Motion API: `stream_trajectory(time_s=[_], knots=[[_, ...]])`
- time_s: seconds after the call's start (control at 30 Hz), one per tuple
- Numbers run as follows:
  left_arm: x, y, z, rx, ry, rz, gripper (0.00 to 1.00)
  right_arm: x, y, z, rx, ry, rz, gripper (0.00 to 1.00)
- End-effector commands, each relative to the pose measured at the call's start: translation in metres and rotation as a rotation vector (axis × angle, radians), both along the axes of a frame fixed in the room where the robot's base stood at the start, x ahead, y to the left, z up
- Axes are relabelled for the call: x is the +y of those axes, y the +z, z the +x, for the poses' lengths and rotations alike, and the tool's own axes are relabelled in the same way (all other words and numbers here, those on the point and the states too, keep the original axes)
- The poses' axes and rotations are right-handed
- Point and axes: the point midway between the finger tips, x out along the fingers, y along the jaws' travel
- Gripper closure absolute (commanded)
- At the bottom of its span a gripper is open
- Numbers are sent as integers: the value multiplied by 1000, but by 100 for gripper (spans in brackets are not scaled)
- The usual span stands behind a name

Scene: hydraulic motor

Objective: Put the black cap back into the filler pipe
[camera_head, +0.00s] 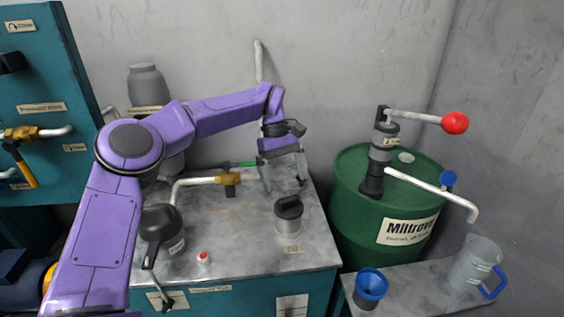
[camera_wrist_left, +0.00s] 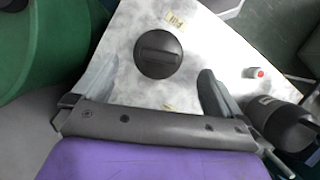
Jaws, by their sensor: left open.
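The black cap (camera_head: 289,205) is round with a raised grip bar. It sits on top of a short grey filler pipe (camera_head: 288,224) on the metal bench top. I cannot tell whether it is fully seated. In the left wrist view the cap (camera_wrist_left: 158,54) shows from above, and it hides the pipe. My left gripper (camera_head: 284,186) is open and empty, fingers pointing down, behind and above the cap. In the left wrist view its fingers (camera_wrist_left: 158,66) stand apart on either side of the cap, without visible contact. My right gripper is in neither view.
A dark grey can (camera_head: 161,228) and a small red-capped item (camera_head: 203,257) stand on the bench. A green drum (camera_head: 350,190) with a hand pump is at the right. A jug (camera_head: 474,263) and blue-rimmed cup (camera_head: 370,288) stand front right.

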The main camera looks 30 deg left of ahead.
Motion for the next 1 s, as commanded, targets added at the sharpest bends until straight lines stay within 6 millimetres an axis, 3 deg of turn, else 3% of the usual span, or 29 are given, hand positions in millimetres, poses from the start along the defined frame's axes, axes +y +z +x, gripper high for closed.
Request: stream_trajectory(time_s=[0.1,0.3,1.0], knots=[[9,30,7,-1,1,1,0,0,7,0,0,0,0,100],[19,56,12,1,0,0,0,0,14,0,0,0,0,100],[19,59,13,1,-4,0,0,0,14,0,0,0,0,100]])
